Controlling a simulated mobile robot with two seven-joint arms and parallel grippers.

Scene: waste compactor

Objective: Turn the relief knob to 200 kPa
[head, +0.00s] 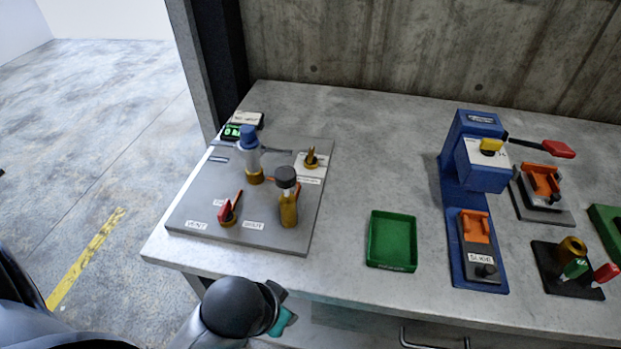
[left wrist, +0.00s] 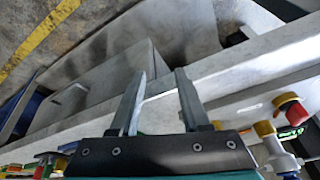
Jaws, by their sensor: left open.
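A grey valve panel (head: 205,215) lies at the left of the bench. It carries a brass fitting with a black knob (head: 287,178), a blue-capped fitting (head: 248,136), a small brass knob (head: 311,157) on a white plate and a red lever (head: 226,210). I cannot read which one is the relief knob. A small display (head: 240,131) glows green behind them; its digits are too small to read. My left gripper (left wrist: 158,82) is open and empty in the left wrist view. In the head view it is mostly hidden by my wrist, below the bench's front edge and apart from the panel.
A green tray (head: 391,262) stands mid-bench, right of the panel. A blue press (head: 465,165) with a red-tipped lever stands further right, beside orange-topped fixtures and a dark valve block (head: 560,280). A concrete wall closes the back. A drawer handle (head: 435,343) sticks out below the front edge.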

